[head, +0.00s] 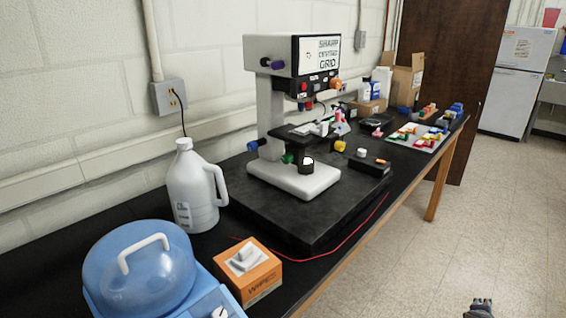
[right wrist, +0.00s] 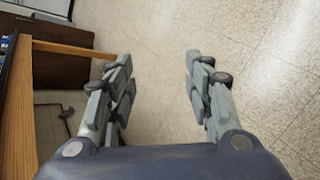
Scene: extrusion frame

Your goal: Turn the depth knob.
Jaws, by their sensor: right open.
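A white and black bench machine (head: 277,95), with a printed sign on its head, stands on a thick black slab on the bench. It carries several coloured knobs: a purple knob (head: 276,65), an orange knob (head: 335,84), a blue knob (head: 253,146), a yellow knob (head: 339,146) and a green knob (head: 287,158). I cannot tell which is the depth knob. My right gripper (head: 480,308) shows at the bottom right of the head view, over the floor and well away from the machine. In the right wrist view it (right wrist: 158,58) is open and empty. My left gripper is out of view.
A white jug (head: 192,190), a blue-lidded device (head: 140,275) and an orange wipes box (head: 262,280) stand on the near bench. A red cord (head: 350,236) lies along the black slab (head: 290,220). Coloured parts fill a tray (head: 425,146) farther back. The floor at right is clear.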

